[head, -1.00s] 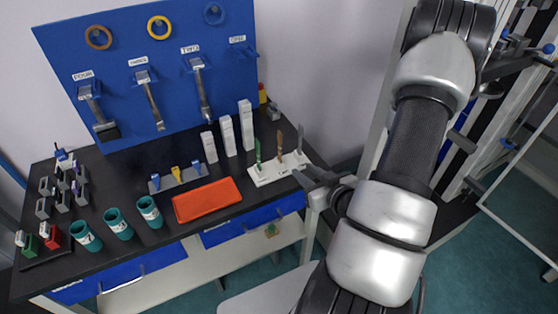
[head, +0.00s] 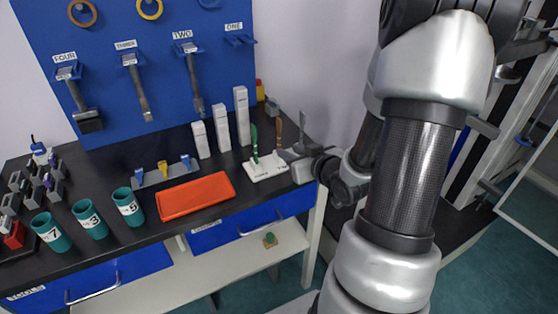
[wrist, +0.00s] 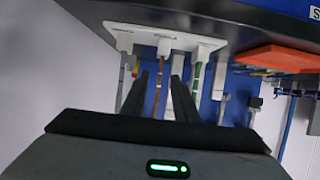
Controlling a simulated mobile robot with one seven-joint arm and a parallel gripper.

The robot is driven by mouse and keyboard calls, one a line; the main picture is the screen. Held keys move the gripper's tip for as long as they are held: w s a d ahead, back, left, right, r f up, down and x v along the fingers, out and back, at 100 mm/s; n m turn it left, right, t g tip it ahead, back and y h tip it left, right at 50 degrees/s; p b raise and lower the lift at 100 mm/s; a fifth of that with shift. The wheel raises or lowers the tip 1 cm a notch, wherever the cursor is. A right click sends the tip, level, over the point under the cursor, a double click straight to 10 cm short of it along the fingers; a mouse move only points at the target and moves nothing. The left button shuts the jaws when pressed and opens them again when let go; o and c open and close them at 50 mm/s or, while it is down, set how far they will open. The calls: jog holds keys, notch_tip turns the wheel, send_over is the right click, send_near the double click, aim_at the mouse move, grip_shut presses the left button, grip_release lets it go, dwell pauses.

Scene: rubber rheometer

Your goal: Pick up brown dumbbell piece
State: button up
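The brown dumbbell piece (head: 279,130) stands upright in a white holder (head: 262,171), between a green piece (head: 254,143) and a grey piece. My gripper (head: 287,154) is at the holder's right end in the head view, and its fingers partly cover the holder and the pieces' lower parts. In the wrist view my gripper (wrist: 159,77) is open, its two dark fingers spread. The brown piece (wrist: 160,72) appears in the gap between the fingers, nearer the left one; whether they touch it I cannot tell. The green piece (wrist: 197,75) is outside the right finger.
An orange tray (head: 195,193) lies left of the holder. White blocks (head: 221,128) of stepped height stand behind it. Teal cups (head: 90,220) stand further left. A blue board (head: 140,60) with hanging tools rises at the back.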

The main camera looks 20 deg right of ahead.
aim_at(279, 144)
jog(key=x, duration=0.7)
jog(key=shift+w+r+b, duration=0.25)
jog(key=shift+w+b, duration=0.1)
jog(key=shift+w, duration=0.15)
jog(key=shift+a, duration=0.1)
grip_shut()
